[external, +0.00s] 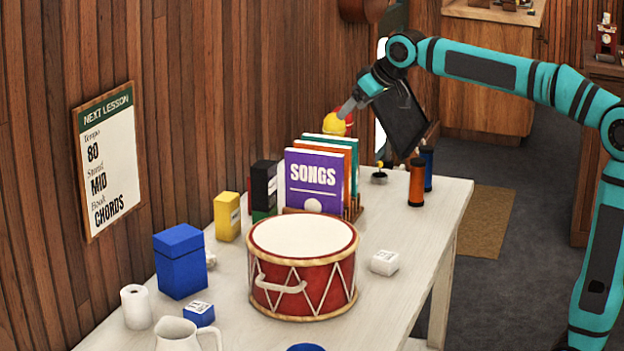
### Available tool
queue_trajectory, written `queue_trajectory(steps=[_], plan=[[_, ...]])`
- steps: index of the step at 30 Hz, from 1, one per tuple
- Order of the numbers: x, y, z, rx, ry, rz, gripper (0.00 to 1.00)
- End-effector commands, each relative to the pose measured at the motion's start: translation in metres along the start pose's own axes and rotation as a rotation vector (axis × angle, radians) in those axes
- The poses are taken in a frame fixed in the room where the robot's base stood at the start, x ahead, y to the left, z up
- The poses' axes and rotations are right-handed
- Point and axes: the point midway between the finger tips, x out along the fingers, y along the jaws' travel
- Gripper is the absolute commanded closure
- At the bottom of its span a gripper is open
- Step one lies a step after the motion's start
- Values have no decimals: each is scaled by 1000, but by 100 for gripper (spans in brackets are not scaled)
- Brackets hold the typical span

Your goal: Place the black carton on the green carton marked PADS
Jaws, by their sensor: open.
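The black carton (264,182) stands upright near the wooden wall, left of the song books. Directly below it a low green carton (264,214) shows, and the black carton appears to rest on top of it. The PADS marking cannot be read from here, and the drum partly hides the green carton's lower part. My gripper (346,108) is open, above and behind the books, to the right of and higher than the black carton. Its fingertips are close to a yellow round thing (334,125); I cannot tell if they touch.
A purple SONGS book (314,181) stands in a rack with others. A red drum (302,270) fills the table's middle. A yellow box (227,217), a blue box (181,262) and a white jug (177,335) stand left. Orange (416,184) and blue (428,166) spools stand at right.

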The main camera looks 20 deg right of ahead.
Motion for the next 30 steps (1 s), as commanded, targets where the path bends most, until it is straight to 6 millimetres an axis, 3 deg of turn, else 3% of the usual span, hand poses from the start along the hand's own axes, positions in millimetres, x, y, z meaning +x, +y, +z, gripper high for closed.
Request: queue_trajectory(steps=[1,6,15,21,30], plan=[[-16,16,11,21,35,19,24],[-57,55,45,76,148,79,24],[-125,106,118,160,347,197,24],[-164,127,173,204,478,283,24],[-209,140,259,249,670,419,24]])
